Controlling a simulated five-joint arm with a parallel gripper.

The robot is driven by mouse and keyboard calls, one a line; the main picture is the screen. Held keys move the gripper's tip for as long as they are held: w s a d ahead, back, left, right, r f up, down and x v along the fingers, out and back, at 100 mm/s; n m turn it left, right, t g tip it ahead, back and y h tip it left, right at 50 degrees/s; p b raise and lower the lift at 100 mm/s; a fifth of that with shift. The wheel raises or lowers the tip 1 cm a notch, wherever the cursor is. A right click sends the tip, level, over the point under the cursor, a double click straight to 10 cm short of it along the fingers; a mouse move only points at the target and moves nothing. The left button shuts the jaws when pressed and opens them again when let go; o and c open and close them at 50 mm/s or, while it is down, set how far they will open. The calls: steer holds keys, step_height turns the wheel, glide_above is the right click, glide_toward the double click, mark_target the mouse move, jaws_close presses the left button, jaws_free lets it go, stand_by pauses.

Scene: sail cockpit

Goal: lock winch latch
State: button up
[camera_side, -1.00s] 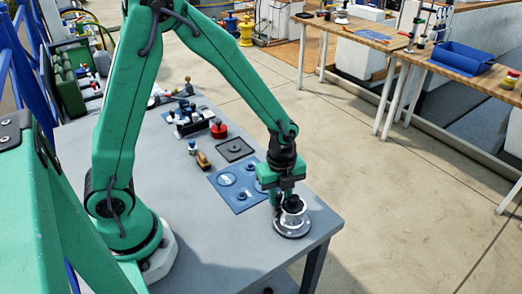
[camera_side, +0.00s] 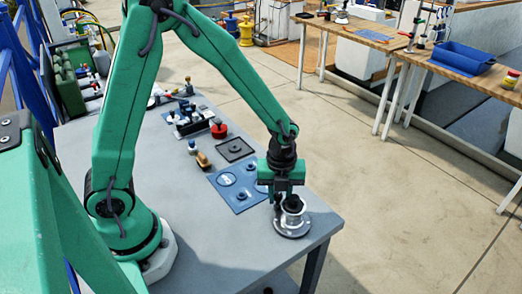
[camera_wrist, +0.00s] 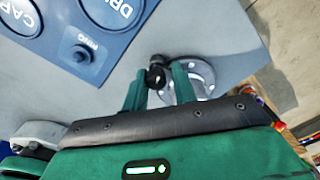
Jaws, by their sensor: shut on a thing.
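The silver winch (camera_side: 292,226) stands upright on its round flange near the front right corner of the grey table. Its flange (camera_wrist: 206,78) also shows in the wrist view, partly behind a finger. My gripper (camera_side: 284,200) points down at the winch's top. In the wrist view my gripper (camera_wrist: 158,88) has its two green fingers on either side of a small dark knob (camera_wrist: 156,76) and is shut on it. The knob seems to belong to the winch top. The fingers and the angle hide which way the latch lies.
A blue mat (camera_side: 234,200) with labelled round places lies left of the winch. A black square plate (camera_side: 235,149), a wooden-handled tool (camera_side: 203,160) and a red part (camera_side: 219,130) lie farther back. The table's right edge is close to the winch.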

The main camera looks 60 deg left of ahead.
mark_target(278, 194)
steer(key=shift+s+a+f, duration=0.2)
steer(key=shift+a+f, duration=0.05)
steer(key=shift+f, duration=0.3)
steer(key=shift+m, duration=2.2)
steer(key=o, duration=0.5)
steer(key=shift+o, duration=0.2)
steer(key=shift+r, duration=0.15)
steer(key=shift+m, duration=0.3)
steer(key=shift+w+d+r, duration=0.1)
steer(key=shift+r, duration=3.4)
